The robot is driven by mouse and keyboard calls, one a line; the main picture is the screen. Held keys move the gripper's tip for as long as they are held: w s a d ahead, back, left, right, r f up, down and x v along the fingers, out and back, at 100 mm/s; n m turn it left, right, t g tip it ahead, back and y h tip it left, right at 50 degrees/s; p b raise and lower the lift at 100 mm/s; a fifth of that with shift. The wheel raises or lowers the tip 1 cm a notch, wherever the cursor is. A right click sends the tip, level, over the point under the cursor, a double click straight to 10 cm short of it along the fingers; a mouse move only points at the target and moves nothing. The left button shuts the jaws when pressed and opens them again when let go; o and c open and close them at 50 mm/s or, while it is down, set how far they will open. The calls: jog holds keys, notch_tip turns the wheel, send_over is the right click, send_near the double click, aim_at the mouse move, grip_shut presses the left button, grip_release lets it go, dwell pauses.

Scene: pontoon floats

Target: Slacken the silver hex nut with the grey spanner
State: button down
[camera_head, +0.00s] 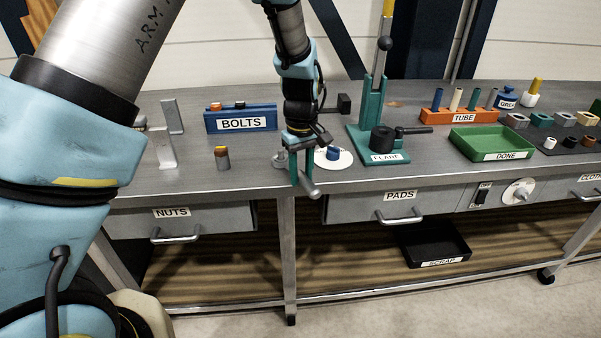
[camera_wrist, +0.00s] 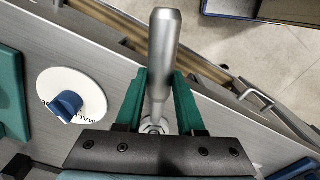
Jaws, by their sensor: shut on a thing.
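My gripper (camera_head: 301,165) is over the front edge of the bench, its green fingers pointing down. It is shut on the grey spanner (camera_head: 309,188), whose thick round handle sticks out past the bench edge. In the wrist view the spanner (camera_wrist: 165,45) lies between the two green fingers of my gripper (camera_wrist: 161,92). A small bright silver piece, seemingly the hex nut (camera_wrist: 151,126), shows at the near end of the spanner, partly hidden by my gripper. I cannot tell how the spanner sits on it.
A white dial with a blue knob (camera_head: 333,154) lies just right of my gripper; it also shows in the wrist view (camera_wrist: 68,104). A green press (camera_head: 371,140) stands further right. A blue BOLTS rack (camera_head: 240,118) stands left. The NUTS drawer (camera_head: 181,222) and PADS drawer (camera_head: 385,206) are below.

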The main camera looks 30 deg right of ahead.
jog(key=shift+a, duration=0.15)
jog(key=shift+a+m, duration=0.4)
jog(key=shift+m, duration=0.2)
jog(key=shift+r, duration=0.15)
jog(key=shift+r+p, duration=1.85)
jog(key=shift+r, duration=0.45)
